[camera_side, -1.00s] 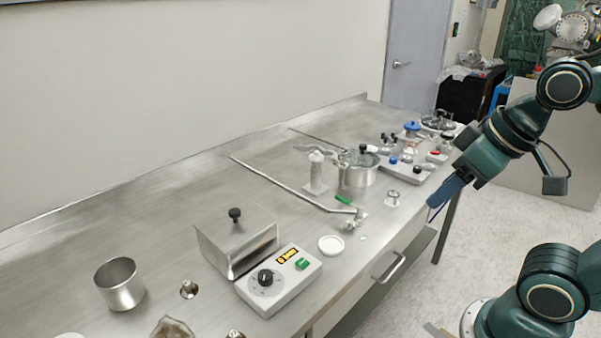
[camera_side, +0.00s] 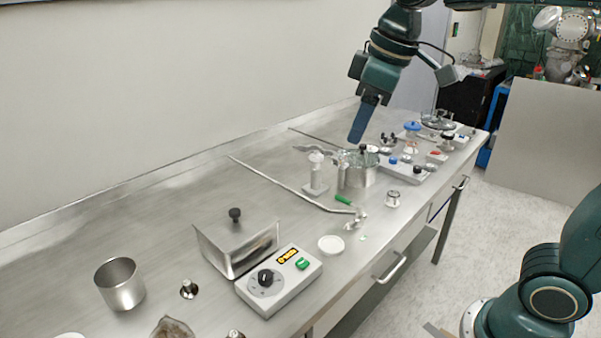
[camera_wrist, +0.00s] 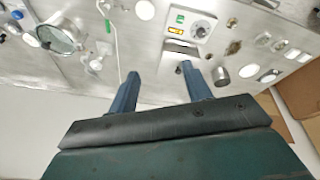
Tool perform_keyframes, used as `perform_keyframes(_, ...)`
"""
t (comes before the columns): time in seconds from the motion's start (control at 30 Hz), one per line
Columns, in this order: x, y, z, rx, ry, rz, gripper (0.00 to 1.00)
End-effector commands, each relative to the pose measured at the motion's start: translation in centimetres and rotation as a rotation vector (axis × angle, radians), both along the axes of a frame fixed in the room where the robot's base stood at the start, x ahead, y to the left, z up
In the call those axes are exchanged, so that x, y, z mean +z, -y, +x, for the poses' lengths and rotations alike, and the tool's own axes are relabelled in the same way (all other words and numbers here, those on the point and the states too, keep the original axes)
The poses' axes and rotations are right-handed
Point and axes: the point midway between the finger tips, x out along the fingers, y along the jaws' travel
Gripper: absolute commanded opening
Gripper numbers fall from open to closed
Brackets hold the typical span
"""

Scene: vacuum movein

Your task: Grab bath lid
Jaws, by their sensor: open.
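The bath (camera_side: 237,248) is a square steel box joined to a white control unit (camera_side: 280,278). Its flat steel lid (camera_side: 250,222) is on top and has a black knob (camera_side: 235,214). In the wrist view the bath (camera_wrist: 180,50) is small and lies ahead, between and beyond the finger tips, near the right finger. My gripper (camera_side: 356,138) is open and empty, high above the bench. In the side view it appears above a round steel pot, well right of the bath. The two blue fingers (camera_wrist: 158,75) are apart in the wrist view.
The round steel pot (camera_side: 356,177) with a black-knobbed top stands mid-bench beside a white stand (camera_side: 316,175). A steel beaker (camera_side: 120,285) is left of the bath. A white dish (camera_side: 331,245) and a bent rod (camera_side: 290,190) lie nearby. Small parts crowd the far end.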

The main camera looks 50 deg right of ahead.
Motion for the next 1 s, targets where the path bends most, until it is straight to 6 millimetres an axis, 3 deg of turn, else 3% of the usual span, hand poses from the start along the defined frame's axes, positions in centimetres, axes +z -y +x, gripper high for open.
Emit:
perform_keyframes(0.47,-0.5,-3.9,10.5,0.285,-0.116,-0.070,0.49)
perform_keyframes(0.77,-3.0,-6.9,16.3,0.467,-0.184,-0.104,0.49)
perform_keyframes(1.0,-6.0,-9.4,20.1,0.610,-0.238,-0.126,0.49)
